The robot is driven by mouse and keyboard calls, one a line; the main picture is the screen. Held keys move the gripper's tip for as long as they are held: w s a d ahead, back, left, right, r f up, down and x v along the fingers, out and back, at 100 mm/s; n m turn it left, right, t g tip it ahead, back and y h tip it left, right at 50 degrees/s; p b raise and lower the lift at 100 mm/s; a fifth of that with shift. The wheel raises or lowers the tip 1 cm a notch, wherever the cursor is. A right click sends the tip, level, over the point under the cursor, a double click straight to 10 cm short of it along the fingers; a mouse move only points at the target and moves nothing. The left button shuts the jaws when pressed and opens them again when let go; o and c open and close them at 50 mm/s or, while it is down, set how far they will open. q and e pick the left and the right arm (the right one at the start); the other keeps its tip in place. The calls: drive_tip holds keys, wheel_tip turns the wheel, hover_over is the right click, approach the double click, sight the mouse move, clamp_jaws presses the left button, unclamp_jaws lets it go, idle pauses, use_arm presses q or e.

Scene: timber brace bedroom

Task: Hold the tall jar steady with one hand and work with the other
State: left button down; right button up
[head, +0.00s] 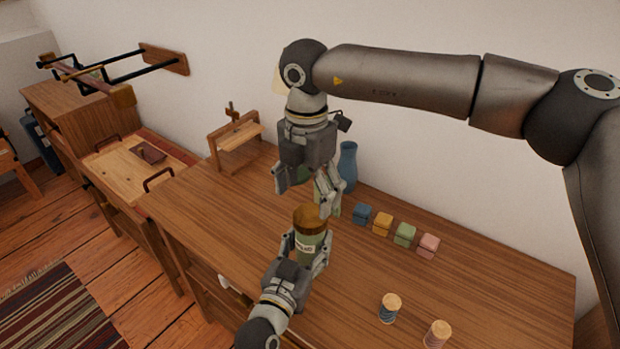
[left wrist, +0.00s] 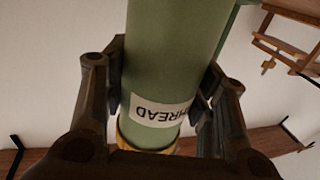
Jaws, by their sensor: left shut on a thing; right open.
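The tall jar (head: 310,240) is green with a brown lid (head: 310,218) and a pale label. It stands upright on the wooden desk (head: 220,215). My left gripper (head: 304,254) is shut around the jar's body from the near side. In the left wrist view the green jar (left wrist: 172,50) sits between the two fingers, with its label reading THREAD upside down and a yellowish band at one end. My right gripper (head: 307,199) is open and points down just above the lid. Whether it touches the lid I cannot tell.
A blue vase (head: 347,167) stands behind my right gripper. Small blue, yellow, green and pink blocks (head: 404,234) line the desk's back. Two spools (head: 389,308) stand at the front right. A wooden stand (head: 236,143) is at the back left. Bare desk lies left of the jar.

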drive_tip(key=n, duration=0.5)
drive_tip(key=shift+r, duration=0.15)
drive_tip(key=n, duration=0.5)
drive_tip(key=shift+r+n, duration=0.15)
drive_tip(key=shift+n, duration=0.15)
drive_tip(key=n, duration=0.5)
drive_tip(key=shift+r, duration=0.15)
drive_tip(key=n, duration=0.5)
drive_tip(key=shift+r, duration=0.15)
drive_tip(key=n, duration=0.5)
drive_tip(key=shift+r, duration=0.15)
drive_tip(key=n, duration=0.5)
drive_tip(key=shift+d+r, duration=0.1)
drive_tip(key=shift+r, duration=0.05)
drive_tip(key=n, duration=0.5)
drive_tip(key=shift+r, duration=0.15)
drive_tip(key=n, duration=0.5)
drive_tip(key=shift+d+r, duration=0.15)
